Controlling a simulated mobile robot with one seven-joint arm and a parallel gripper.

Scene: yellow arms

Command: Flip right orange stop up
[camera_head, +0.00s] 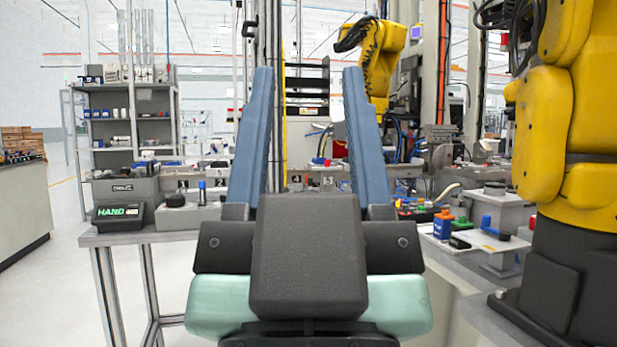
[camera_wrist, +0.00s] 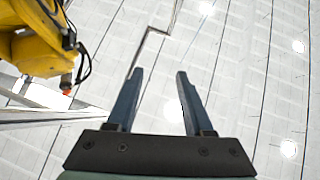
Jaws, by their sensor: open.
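My gripper (camera_head: 308,76) fills the middle of the head view, with its two blue fingers raised and spread apart, nothing between them. It is also open and empty in the wrist view (camera_wrist: 158,72), which looks up toward the ceiling.
A blue part (camera_head: 488,224) lies on a pale plate beside the orange part. A large yellow robot arm (camera_head: 545,135) stands close at the right, another (camera_head: 378,55) farther back. A HAND sign box (camera_head: 119,215) sits on the left table. Open floor (camera_head: 60,240) lies at the left.

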